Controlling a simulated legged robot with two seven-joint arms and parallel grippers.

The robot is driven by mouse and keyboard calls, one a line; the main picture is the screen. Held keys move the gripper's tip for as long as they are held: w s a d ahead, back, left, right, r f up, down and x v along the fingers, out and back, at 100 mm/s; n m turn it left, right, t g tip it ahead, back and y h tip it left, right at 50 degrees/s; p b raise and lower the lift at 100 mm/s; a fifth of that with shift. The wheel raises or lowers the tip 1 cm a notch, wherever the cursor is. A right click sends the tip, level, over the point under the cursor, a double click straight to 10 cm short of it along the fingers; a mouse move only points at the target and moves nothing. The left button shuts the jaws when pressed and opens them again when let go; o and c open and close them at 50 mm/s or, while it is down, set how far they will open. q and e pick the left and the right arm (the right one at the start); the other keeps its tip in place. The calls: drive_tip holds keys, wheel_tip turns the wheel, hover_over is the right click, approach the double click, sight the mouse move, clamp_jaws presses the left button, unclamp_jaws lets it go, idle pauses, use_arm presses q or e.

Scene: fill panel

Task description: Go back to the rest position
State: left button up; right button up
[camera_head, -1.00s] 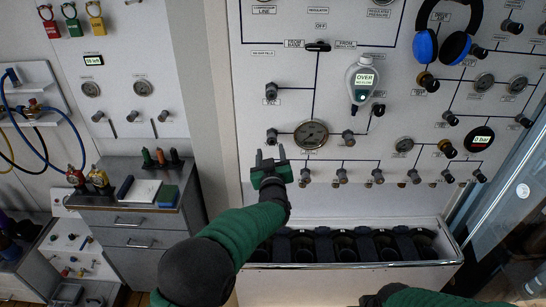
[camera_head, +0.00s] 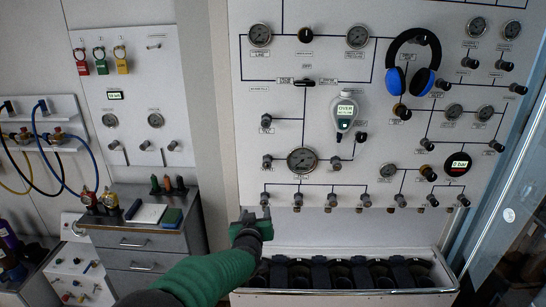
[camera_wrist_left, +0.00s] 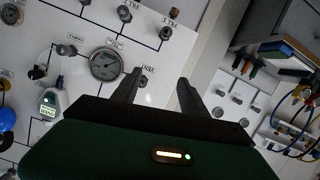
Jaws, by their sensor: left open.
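My left gripper (camera_head: 256,214) is open and empty in the head view, in front of the lower left part of the white fill panel (camera_head: 270,225). Its two fingers also show apart in the left wrist view (camera_wrist_left: 158,88), with nothing between them. The green sleeve of my left arm comes in from the bottom left. The gripper sits below the bottom row of valve knobs and above the bin of cylinders. My right gripper is not in view.
A large gauge (camera_head: 302,160), blue-black headphones (camera_head: 412,62) and a handheld meter (camera_head: 344,115) are on the panel. A white bin (camera_head: 345,298) holds several dark cylinders below. A grey drawer cabinet (camera_head: 140,240) stands left. A glass panel edge (camera_head: 505,215) is at right.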

use_arm(q)
drive_tip(key=s+a+f+g, duration=0.4)
drive_tip(key=s+f, duration=0.1)
drive_tip(key=s, duration=0.8)
drive_tip(key=s+a+f+m+g, duration=0.1)
drive_tip(key=s+a+f+g, duration=0.3)
drive_tip(key=s, duration=1)
drive_tip(key=s+a+f+g, duration=0.4)
drive_tip(key=s+a+f, duration=0.1)
drive_tip(key=s, duration=0.8)
drive_tip(key=shift+s+f+m+y, duration=0.3)
drive_tip(key=shift+f+m, duration=0.1)
drive_tip(key=shift+f, duration=0.25)
drive_tip(key=shift+w+d, duration=0.1)
